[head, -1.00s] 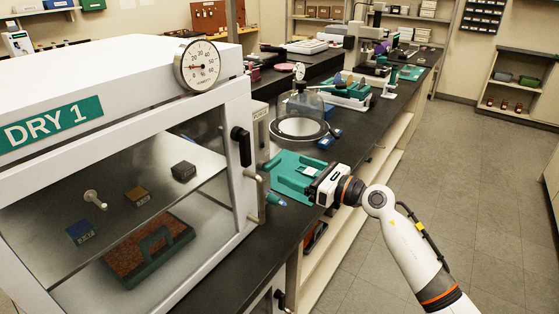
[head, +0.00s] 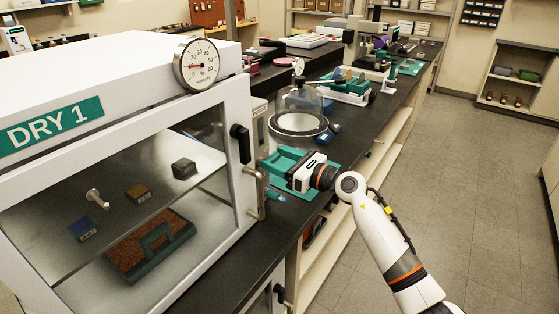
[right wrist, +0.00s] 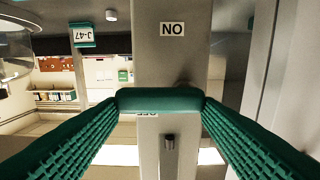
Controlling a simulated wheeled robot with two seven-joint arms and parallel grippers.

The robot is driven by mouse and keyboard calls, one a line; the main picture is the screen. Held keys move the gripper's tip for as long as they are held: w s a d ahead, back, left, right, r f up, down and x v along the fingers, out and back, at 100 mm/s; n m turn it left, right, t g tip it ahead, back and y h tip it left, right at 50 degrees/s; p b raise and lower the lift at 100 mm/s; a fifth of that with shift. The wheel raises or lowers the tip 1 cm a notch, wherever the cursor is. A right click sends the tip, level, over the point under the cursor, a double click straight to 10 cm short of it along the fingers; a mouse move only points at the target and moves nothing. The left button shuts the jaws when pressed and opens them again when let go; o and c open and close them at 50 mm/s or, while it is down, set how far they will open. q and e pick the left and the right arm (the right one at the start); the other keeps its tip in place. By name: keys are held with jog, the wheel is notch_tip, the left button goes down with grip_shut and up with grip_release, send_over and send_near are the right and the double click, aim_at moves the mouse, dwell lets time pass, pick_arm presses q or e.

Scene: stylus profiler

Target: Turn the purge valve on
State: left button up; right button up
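A grey panel (right wrist: 172,55) with an upside-down "NO" label (right wrist: 172,29), likely "ON" inverted, fills the middle of the right wrist view. A second label below is mostly hidden by a green bar (right wrist: 160,100), seemingly the valve's lever, lying crosswise. A small grey peg (right wrist: 168,143) shows lower on the panel. My right gripper (right wrist: 162,106) has its green ridged fingers wide apart, their tips at the bar's two ends; I cannot tell whether they touch it. In the head view my right gripper (head: 277,160) is beside the cabinet's far right corner. My left gripper is not in view.
The white dry cabinet (head: 243,110) with its dial (head: 196,65) and door handle (head: 258,195) stands close left of the gripper. A glass bell jar (head: 300,105) stands behind it. Below is the black bench (head: 240,255). The floor (head: 440,180) at right is clear.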

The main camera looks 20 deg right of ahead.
jog(key=m+p, duration=0.2)
jog(key=m, duration=0.1)
jog(key=shift+d+f+p, duration=0.1)
jog(key=shift+f+p, duration=0.1)
jog(key=shift+p, duration=0.15)
jog(key=m+p, duration=0.1)
jog(key=m, duration=0.1)
jog(key=f+m+p, duration=0.1)
jog(key=m+p, duration=0.1)
jog(key=m, duration=0.1)
jog(key=m+p, duration=0.2)
jog(key=m, duration=0.2)
jog(key=shift+s+a+f+m+p, duration=0.15)
jog(key=shift+a+f+m+p, duration=0.15)
jog(key=shift+f+p, duration=0.1)
jog(key=m+p, duration=0.2)
jog(key=m, duration=0.1)
jog(key=m+p, duration=0.1)
jog(key=m, duration=0.1)
jog(key=shift+s+a+f, duration=0.25)
jog(key=shift+a+f, duration=0.05)
jog(key=shift+f, duration=0.1)
jog(key=shift+m, duration=0.3)
jog(key=o, duration=1)
